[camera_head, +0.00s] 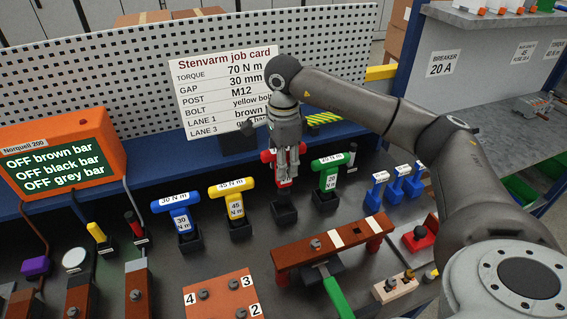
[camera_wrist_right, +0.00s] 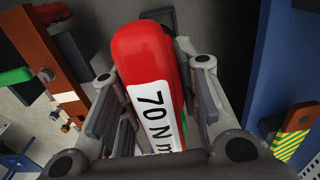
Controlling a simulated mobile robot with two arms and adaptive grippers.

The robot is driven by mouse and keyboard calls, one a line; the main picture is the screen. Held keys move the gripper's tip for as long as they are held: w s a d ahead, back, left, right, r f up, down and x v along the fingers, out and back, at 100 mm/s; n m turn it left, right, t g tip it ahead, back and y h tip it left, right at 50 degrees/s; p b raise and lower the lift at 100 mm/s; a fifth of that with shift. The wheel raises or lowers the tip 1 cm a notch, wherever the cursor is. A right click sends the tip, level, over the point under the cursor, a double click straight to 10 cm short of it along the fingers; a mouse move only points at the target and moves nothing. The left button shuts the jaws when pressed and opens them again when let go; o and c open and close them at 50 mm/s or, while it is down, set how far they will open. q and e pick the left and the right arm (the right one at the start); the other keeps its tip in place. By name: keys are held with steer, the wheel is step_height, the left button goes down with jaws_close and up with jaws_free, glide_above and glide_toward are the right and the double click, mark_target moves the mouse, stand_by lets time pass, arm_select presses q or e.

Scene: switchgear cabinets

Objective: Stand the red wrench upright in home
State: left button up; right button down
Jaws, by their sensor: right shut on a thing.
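The red wrench (camera_head: 284,184) is held upright by my right gripper (camera_head: 285,170), which points down over the row of wrenches. Its T-handle fills the wrist view (camera_wrist_right: 148,52), with a white "70 N m" label between the fingers. A black square holder (camera_head: 285,213) is directly below the wrench. The wrench's lower end is at or just above this holder; I cannot tell whether it is inside. The gripper hides much of the wrench in the head view. My left gripper is not in view.
The blue wrench (camera_head: 181,222), yellow wrench (camera_head: 237,208) and green wrench (camera_head: 328,182) stand in black holders on both sides. A brown bar (camera_head: 330,243) lies in front. The job card (camera_head: 222,85) and pegboard stand behind.

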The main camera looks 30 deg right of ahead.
mark_target(283, 183)
steer(key=shift+f+b, duration=2.65)
steer(key=shift+f, duration=0.75)
steer(key=c, duration=1)
jaws_free()
step_height(283, 183, up, 12)
steer(key=shift+r, duration=0.1)
